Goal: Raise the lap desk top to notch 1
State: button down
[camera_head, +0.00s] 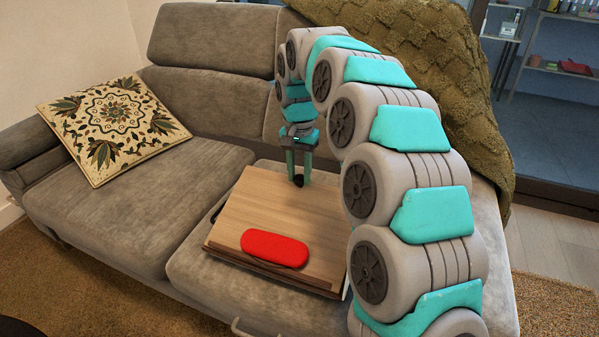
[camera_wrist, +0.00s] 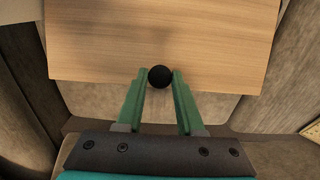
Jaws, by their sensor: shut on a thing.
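The lap desk top (camera_head: 254,208) is a light wooden board on the sofa seat, tilted a little. It fills the upper part of the wrist view (camera_wrist: 160,40). A black round knob (camera_wrist: 160,77) sits at the board's edge and also shows in the head view (camera_head: 298,181). My gripper (camera_head: 298,170) is at the board's far edge, its green fingers on either side of the knob and shut on it. The wrist view shows the fingertips (camera_wrist: 160,80) touching the knob's sides. The notches and the support under the board are hidden.
A red case (camera_head: 274,248) lies on the board near its front edge. A patterned cushion (camera_head: 113,124) leans on the left sofa seat (camera_head: 130,210). A knobbly olive blanket (camera_head: 440,60) covers the sofa's right back. The left seat beside the desk is free.

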jog(key=shift+s+a+r+t+b, duration=0.15)
jog(key=shift+s+r+t, duration=0.1)
jog(key=shift+r, duration=0.15)
jog(key=shift+s+a+r+t+b, duration=0.15)
jog(key=shift+s+r+t, duration=0.1)
jog(key=shift+r, duration=0.15)
jog(key=shift+w+d, duration=0.1)
jog(key=c, duration=0.5)
grip_release()
jog(key=shift+f, duration=0.1)
jog(key=shift+s+r, duration=0.15)
jog(key=shift+r, duration=1.85)
jog(key=shift+s+r, duration=0.15)
jog(key=shift+r, duration=1.8)
